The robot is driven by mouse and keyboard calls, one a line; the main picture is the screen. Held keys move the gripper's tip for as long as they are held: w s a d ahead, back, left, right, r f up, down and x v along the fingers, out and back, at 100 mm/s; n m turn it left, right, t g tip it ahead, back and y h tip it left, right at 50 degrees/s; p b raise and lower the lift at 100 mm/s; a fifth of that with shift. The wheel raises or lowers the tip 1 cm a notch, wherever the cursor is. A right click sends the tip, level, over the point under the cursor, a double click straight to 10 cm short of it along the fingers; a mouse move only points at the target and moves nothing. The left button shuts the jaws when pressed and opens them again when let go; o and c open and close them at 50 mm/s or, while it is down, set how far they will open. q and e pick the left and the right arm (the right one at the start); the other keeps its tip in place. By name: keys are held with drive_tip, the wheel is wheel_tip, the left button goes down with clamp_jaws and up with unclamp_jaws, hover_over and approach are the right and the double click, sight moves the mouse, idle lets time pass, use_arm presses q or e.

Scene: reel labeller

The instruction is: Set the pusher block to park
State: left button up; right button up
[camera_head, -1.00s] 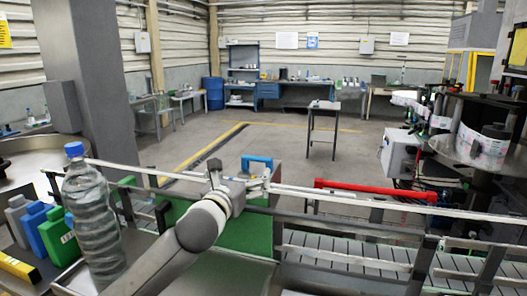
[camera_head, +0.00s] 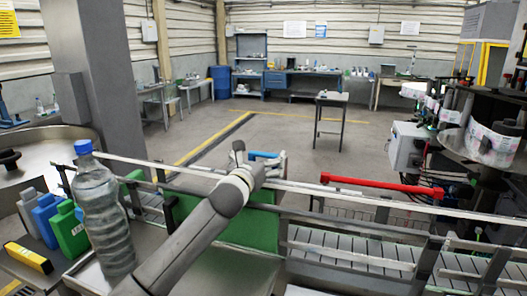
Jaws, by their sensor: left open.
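A blue piece (camera_head: 262,155) sits at the long pale rail in the middle of the head view. It may be the pusher block, but I cannot tell for certain. My left gripper (camera_head: 258,162) is at the rail, right at the blue piece, and its open fingers show on either side of it. The gripper and wrist hide the lower part of the blue piece and the rail there. I cannot tell whether the fingers touch it. My right gripper is out of view.
A red bar (camera_head: 380,184) lies along the rail to the right. A clear bottle with a blue cap (camera_head: 102,215) stands at the left, close to my left arm. Coloured containers (camera_head: 46,220) stand beside it. A slatted conveyor (camera_head: 350,250) runs at the right front.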

use_arm(q)
drive_tip(key=shift+x, duration=1.4)
drive_tip(key=shift+c, duration=0.4)
